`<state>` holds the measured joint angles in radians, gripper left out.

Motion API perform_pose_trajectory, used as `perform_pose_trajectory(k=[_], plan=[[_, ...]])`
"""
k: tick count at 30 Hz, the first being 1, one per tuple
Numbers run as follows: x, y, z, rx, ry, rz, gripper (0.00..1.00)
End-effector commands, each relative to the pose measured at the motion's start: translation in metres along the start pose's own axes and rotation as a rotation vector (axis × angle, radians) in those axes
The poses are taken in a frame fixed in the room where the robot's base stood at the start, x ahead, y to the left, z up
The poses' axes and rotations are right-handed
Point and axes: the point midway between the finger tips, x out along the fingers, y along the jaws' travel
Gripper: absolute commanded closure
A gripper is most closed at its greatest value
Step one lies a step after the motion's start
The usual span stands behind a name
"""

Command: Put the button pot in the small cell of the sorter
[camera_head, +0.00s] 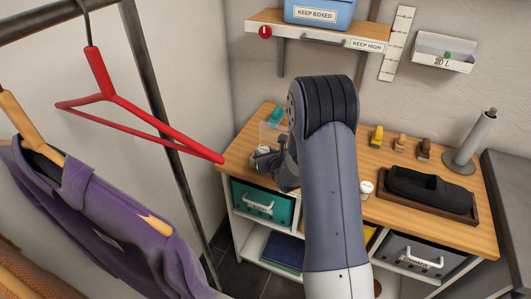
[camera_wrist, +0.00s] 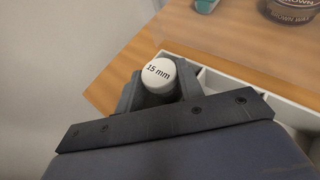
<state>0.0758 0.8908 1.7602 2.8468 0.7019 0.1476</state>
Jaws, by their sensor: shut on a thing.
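The button pot (camera_wrist: 160,72) is a small white round pot with "15 mm" on its lid. In the wrist view it sits between the two fingers of my gripper (camera_wrist: 152,90), which is shut on it. In the head view my gripper (camera_head: 263,158) is over the left end of the wooden worktop, with a little of the white pot showing. A white divided tray, which looks like the sorter (camera_wrist: 240,82), lies just right of the pot in the wrist view. My gripper hides much of it, so I cannot tell its cells' full sizes or the pot's height.
A teal object (camera_head: 277,115) lies behind my gripper. A brown wax jar (camera_wrist: 291,12) stands beyond the tray. A red hanger (camera_head: 102,85) hangs at left.

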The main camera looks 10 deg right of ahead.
Motion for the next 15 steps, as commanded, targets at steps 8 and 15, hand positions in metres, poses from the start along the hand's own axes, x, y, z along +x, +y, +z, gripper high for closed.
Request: perform_pose_trajectory(k=[8,15], plan=[[0.001,0.0001,-0.0028,0.0,0.001,0.0,0.57],[0.001,0.0003,-0.0028,0.0,0.001,0.001,0.42]])
